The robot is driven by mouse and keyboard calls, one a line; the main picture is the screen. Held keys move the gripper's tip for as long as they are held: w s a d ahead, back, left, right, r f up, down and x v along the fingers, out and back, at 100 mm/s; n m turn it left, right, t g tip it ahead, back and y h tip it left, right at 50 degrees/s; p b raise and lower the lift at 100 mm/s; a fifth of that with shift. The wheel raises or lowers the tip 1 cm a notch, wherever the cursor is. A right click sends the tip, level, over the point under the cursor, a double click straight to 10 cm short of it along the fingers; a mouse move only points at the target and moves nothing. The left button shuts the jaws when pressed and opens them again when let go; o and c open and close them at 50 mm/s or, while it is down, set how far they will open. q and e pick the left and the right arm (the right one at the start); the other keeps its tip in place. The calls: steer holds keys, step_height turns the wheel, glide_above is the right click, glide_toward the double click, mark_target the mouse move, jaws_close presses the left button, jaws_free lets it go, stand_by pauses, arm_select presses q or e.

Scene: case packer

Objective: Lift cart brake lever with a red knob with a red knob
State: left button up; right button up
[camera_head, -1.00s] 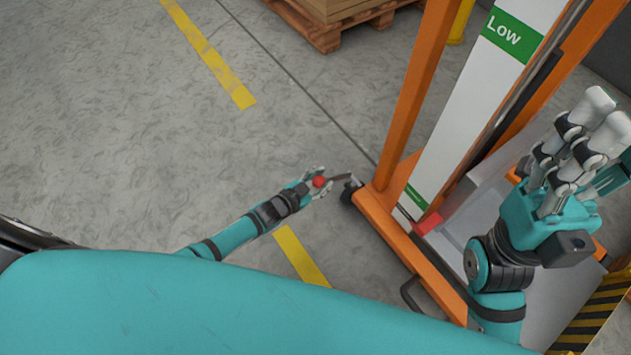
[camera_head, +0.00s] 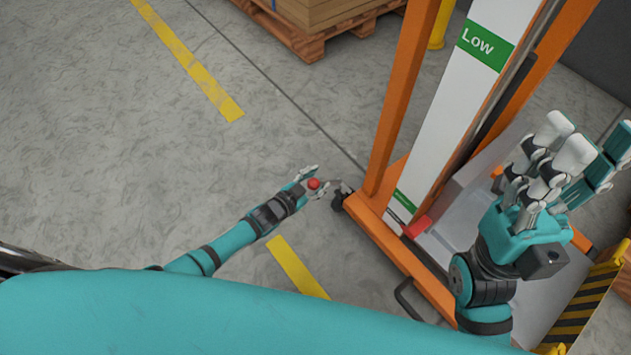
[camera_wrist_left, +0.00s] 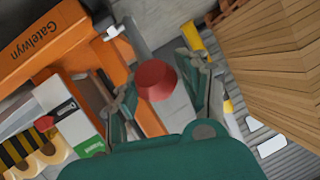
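A red knob (camera_head: 313,184) sits low beside the orange cart frame (camera_head: 405,245), at the end of the brake lever near a dark caster (camera_head: 341,197). Most of the lever is hidden. My left gripper (camera_head: 308,182) is at the knob, with its fingers on either side of it. In the left wrist view the knob (camera_wrist_left: 155,80) lies between the two spread fingers, with gaps visible beside it. My right gripper (camera_head: 565,150) is raised in front of the cart at the right, with its fingers pointing up. It appears to hold nothing, and its opening is unclear.
A wooden pallet with boxes (camera_head: 310,30) stands at the back. A white panel with a green "Low" label (camera_head: 480,43) rises on the cart. A yellow-black striped part (camera_head: 585,300) is at the lower right. The floor at the left is clear, with yellow lines (camera_head: 190,65).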

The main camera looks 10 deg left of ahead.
arm_select(q)
steer(key=shift+o, duration=1.2)
steer(key=shift+s+a+f, duration=0.1)
steer(key=shift+s+f, duration=0.05)
steer(key=shift+f, duration=0.05)
steer(key=shift+s, duration=0.1)
steer(key=shift+s+a, duration=0.2)
steer(key=shift+s, duration=0.05)
steer(key=v, duration=1.1)
steer(key=shift+r, duration=0.25)
steer(key=shift+d, duration=0.1)
